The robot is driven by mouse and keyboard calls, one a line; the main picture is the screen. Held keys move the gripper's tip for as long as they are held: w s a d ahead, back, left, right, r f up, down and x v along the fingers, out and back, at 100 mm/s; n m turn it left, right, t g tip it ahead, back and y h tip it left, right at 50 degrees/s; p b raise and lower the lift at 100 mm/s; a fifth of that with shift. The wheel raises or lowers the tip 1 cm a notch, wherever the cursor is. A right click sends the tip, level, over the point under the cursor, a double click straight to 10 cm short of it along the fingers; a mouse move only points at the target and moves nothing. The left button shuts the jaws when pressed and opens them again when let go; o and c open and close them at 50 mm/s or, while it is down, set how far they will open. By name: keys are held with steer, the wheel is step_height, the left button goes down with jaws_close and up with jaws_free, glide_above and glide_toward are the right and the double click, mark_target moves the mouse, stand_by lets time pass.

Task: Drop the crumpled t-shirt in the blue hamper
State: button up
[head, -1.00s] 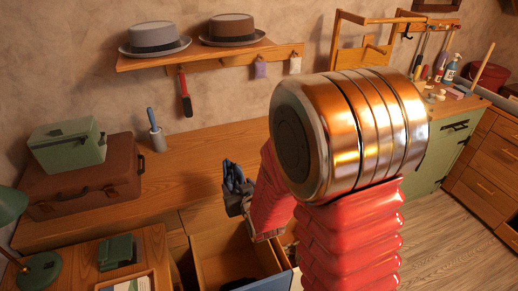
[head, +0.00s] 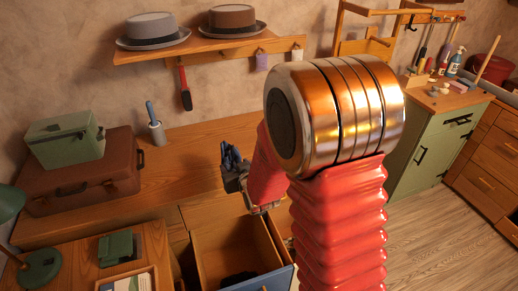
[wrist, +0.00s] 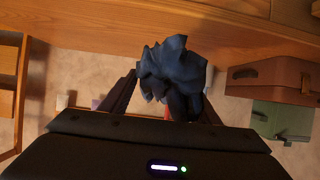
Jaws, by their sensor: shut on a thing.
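The crumpled t-shirt is dark blue and bunched up; it shows in the head view (head: 232,158) and, larger, in the wrist view (wrist: 172,68). My gripper (head: 236,178) is shut on it and holds it up in front of the wooden desk. In the wrist view the shirt sticks out beyond the two dark fingers, which partly hide its lower end. I cannot make out a blue hamper for certain. A blue-grey front edge (head: 262,283) shows at the bottom of the head view, by the open drawer.
An open wooden drawer (head: 225,245) with something dark inside lies below my gripper. The desk (head: 195,160) carries a brown suitcase (head: 75,183) with a green case (head: 62,143) on it, and a grey lint roller (head: 155,125). A hat shelf (head: 210,46) hangs above.

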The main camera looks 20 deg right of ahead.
steer(key=w+d, duration=1.6)
steer(key=w, duration=0.4)
steer(key=shift+w+d, duration=0.15)
steer(key=shift+w, duration=0.05)
steer(key=shift+f, duration=0.1)
steer(key=shift+f, duration=2.45)
steer(key=shift+f, duration=2.3)
steer(key=shift+f, duration=0.2)
steer(key=o, duration=1.2)
steer(key=shift+c, duration=0.2)
